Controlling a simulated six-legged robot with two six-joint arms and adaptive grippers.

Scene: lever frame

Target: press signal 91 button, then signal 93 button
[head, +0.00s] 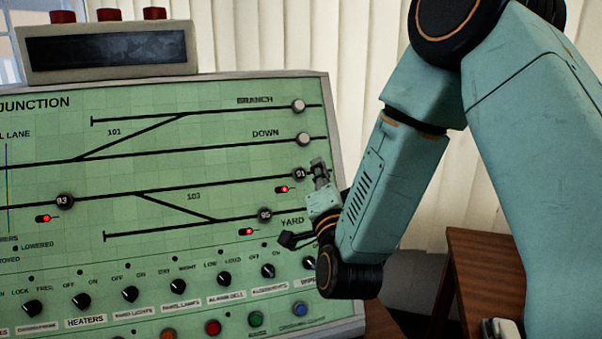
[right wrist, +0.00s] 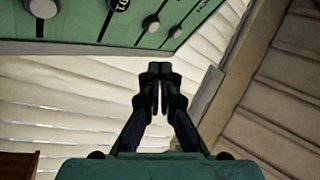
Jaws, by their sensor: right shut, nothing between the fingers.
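The signal 91 button (head: 299,174) is a dark round knob near the right edge of the green track panel (head: 160,180). A small red light glows below it. The signal 93 button (head: 65,201) is a similar dark knob at the panel's left, with a red light below it. My right gripper (head: 319,165) is just right of the 91 button, close to the panel's right edge; I cannot tell whether it touches. In the right wrist view its fingers (right wrist: 160,72) are shut and empty. My left gripper is in neither view.
A 95 button (head: 265,214) sits below 91. White round buttons are at DOWN (head: 303,139) and BRANCH (head: 298,106). A row of rotary knobs (head: 130,293) runs along the panel's lower part. A wooden table (head: 480,270) is right.

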